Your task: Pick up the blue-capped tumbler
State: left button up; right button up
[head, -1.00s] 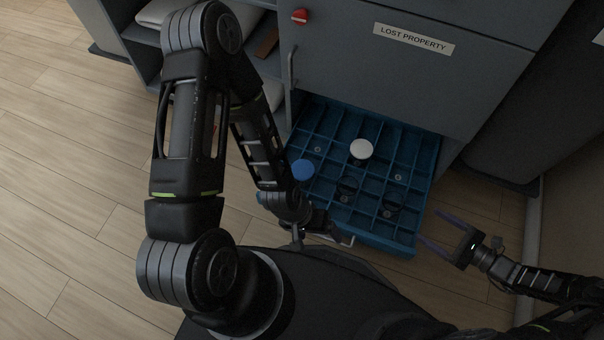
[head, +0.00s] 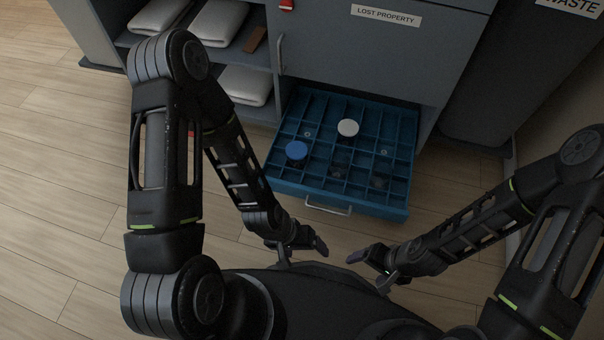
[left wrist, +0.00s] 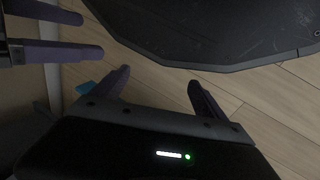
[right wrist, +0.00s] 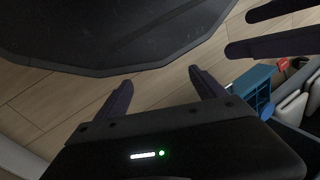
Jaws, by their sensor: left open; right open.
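The blue-capped tumbler (head: 297,151) stands in a left compartment of the blue divided drawer (head: 357,206); mostly its round blue cap shows from above. My left gripper (head: 322,250) is open and empty, in front of the drawer and below the tumbler in the head view. My right gripper (head: 353,257) is open and empty, close to the right of the left one. The left wrist view shows the left gripper's spread fingers (left wrist: 157,88) over floor. The right wrist view shows the right gripper's spread fingers (right wrist: 160,90), with part of the drawer (right wrist: 256,84) at the right.
A white-capped item (head: 348,128) and several dark or clear round items (head: 378,181) share the drawer. The drawer has a metal handle (head: 328,207). The cabinet (head: 370,55) stands behind it, with folded white towels (head: 218,22) on shelves. A grey waste bin (head: 500,85) is at right.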

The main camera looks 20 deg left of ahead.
aim_at(296, 151)
jog(key=z, duration=0.55)
jog(key=j+z, duration=0.55)
jog(key=z, duration=0.25)
jog(key=k+j+z, duration=0.1)
jog(key=j+z, duration=0.15)
jog(key=z, duration=0.15)
jog(key=k+j+z, duration=0.1)
jog(key=j+z, duration=0.15)
jog(key=z, duration=0.15)
jog(key=k+j+z, duration=0.15)
jog(key=z, duration=0.3)
jog(key=k+j+z, duration=0.15)
jog(key=k+j, duration=0.3)
jog(key=k+j+z, duration=0.15)
jog(key=k+j, duration=0.25)
jog(key=k, duration=0.15)
jog(key=k+j+z, duration=0.15)
jog(key=k+j, duration=0.2)
jog(key=k, duration=0.2)
jog(key=i, duration=0.35)
